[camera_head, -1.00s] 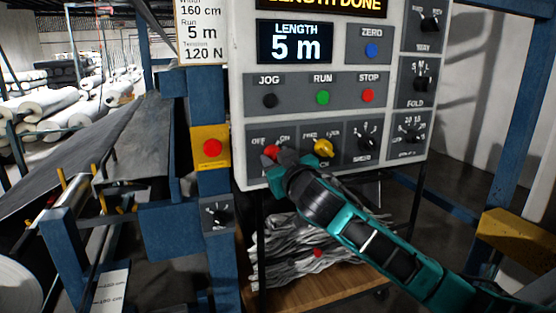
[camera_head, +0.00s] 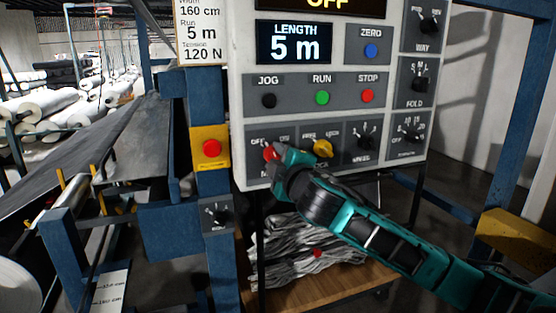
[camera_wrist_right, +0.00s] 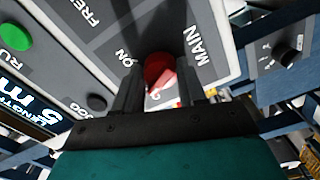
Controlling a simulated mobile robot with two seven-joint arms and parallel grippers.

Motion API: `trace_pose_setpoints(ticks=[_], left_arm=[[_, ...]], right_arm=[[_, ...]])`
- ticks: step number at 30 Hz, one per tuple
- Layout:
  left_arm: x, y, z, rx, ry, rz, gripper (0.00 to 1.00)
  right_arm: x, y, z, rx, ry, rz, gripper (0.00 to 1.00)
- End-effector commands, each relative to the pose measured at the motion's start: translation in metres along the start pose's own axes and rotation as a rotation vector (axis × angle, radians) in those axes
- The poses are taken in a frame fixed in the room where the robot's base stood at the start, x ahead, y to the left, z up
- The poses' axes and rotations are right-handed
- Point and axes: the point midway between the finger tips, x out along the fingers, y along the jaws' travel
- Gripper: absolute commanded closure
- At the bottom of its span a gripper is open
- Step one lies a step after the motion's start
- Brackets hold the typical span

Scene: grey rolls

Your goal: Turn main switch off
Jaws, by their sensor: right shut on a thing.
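The main switch (camera_head: 270,152) is a red rotary knob at the lower left of the grey control panel (camera_head: 240,100), with OFF and ON labels above it. My right gripper (camera_head: 274,157) is at the knob and hides part of it. In the right wrist view the red knob (camera_wrist_right: 158,68) sits between the two fingers of my right gripper (camera_wrist_right: 158,88), which are shut on it. The MAIN and ON labels show beside it. The top display (camera_head: 325,4) reads OFF. My left gripper is not in view.
A yellow selector knob (camera_head: 323,148) is close to the right of my gripper. Black, green and red buttons sit above. A red button on a yellow plate (camera_head: 211,148) is to the left. A wooden shelf (camera_head: 350,290) with crumpled grey material is below.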

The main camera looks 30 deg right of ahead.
Motion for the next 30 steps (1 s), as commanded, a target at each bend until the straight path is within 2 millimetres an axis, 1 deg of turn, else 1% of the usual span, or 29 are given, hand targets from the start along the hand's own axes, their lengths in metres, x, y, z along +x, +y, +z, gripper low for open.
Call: trace_pose_setpoints(ticks=[6,15,21,30], left_arm=[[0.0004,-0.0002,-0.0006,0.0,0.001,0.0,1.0],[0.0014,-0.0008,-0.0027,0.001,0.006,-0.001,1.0],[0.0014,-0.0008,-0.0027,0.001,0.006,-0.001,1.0],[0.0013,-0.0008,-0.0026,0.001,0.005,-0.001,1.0]], right_arm=[[-0.0001,-0.0002,-0.0001,-0.172,0.0,-0.001,0.9],[-0.0002,-0.0005,-0.0003,-0.32,0.001,-0.002,0.9],[-0.0002,-0.0004,-0.0004,-0.361,0.001,-0.002,0.9],[-0.0003,-0.0006,-0.0005,-0.371,0.002,-0.002,0.9]])
